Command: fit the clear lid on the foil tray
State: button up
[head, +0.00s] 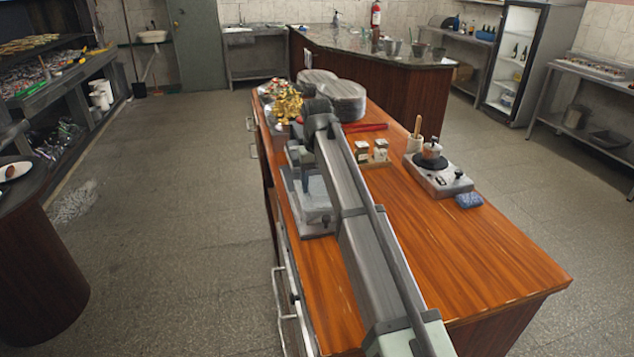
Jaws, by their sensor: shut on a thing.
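My arm reaches forward over the wooden counter, and its wrist bends down near the counter's left edge. My gripper (304,178) is small and partly hidden by my own arm. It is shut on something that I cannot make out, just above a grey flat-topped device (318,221). I cannot pick out the clear lid for certain. Beyond the wrist are two stacks of silvery round pieces (343,101). A shiny container with gold and coloured contents (285,103) is beside them. I cannot tell which of these, if any, is the foil tray.
On the wooden counter (468,271), two small jars (371,151) and a red item (366,127) lie right of my arm. The front right counter is clear.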

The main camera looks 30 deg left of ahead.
jog(key=o, duration=1.1)
jog(key=shift+r, duration=0.1)
notch_tip(320, 180, up, 14)
jog(key=shift+f, duration=0.2)
